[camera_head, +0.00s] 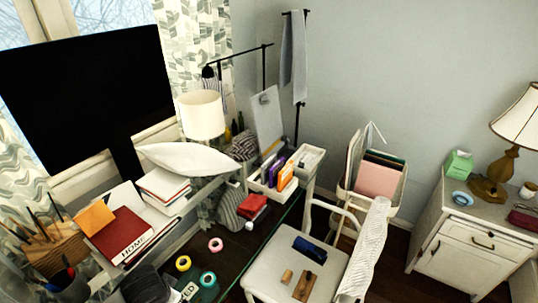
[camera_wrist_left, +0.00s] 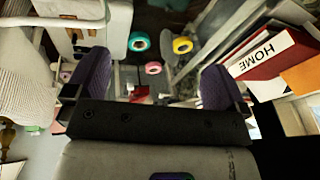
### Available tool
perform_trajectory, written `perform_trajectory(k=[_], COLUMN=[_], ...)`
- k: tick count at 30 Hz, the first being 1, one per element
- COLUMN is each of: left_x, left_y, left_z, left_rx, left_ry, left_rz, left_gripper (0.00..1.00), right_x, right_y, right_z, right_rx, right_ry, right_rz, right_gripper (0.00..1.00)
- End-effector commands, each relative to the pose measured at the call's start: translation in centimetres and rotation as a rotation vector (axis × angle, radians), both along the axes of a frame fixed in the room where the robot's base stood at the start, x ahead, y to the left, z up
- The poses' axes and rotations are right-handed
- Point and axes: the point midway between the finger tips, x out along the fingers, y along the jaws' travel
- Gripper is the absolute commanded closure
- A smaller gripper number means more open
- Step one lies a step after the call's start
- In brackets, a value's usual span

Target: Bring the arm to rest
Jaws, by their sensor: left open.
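My left gripper (camera_wrist_left: 155,78) shows only in the left wrist view. Its two purple-padded fingers stand wide apart, with nothing held between them. Beyond the fingers, tape rolls show over the dark desk top: a teal roll (camera_wrist_left: 139,41), a yellow roll (camera_wrist_left: 182,45) and a pink roll (camera_wrist_left: 153,68). None of them touches the fingers. Neither arm can be made out in the head view, and my right gripper is in neither view.
The cluttered desk (camera_head: 228,262) holds a black monitor (camera_head: 85,95), a red HOME book (camera_head: 122,233), a white pillow (camera_head: 188,157) and a lamp (camera_head: 201,115). A white chair (camera_head: 270,268) bears small items. A white cabinet (camera_head: 470,245) stands right; floor shows between.

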Motion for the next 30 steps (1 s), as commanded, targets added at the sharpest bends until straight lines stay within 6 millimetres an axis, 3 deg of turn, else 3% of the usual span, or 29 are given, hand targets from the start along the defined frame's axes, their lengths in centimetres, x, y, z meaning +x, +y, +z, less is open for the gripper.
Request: perform_trajectory(k=[3,7,10,14,20,30], left_x=[1.8,2.7,2.0,0.1,-4.6,-16.5], left_y=[-0.8,-2.7,-4.1,-5.1,-5.3,-5.5], left_z=[4.0,8.1,9.8,10.1,7.6,-2.7], left_rx=[0.070,0.127,0.141,0.119,0.022,-0.147], left_ry=[-0.172,-0.355,-0.467,-0.546,-0.557,-0.269], left_rz=[-0.148,-0.264,-0.305,-0.280,-0.136,0.100], left_gripper=[0.00,0.00,0.00,0.00,0.00,0.00], right_x=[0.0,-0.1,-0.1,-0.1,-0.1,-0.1], right_y=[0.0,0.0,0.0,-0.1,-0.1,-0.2], right_z=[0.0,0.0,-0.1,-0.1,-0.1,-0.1], right_rx=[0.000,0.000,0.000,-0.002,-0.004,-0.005], right_ry=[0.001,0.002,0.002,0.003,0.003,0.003], right_rz=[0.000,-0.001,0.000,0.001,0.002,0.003], right_gripper=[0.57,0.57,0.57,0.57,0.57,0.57])
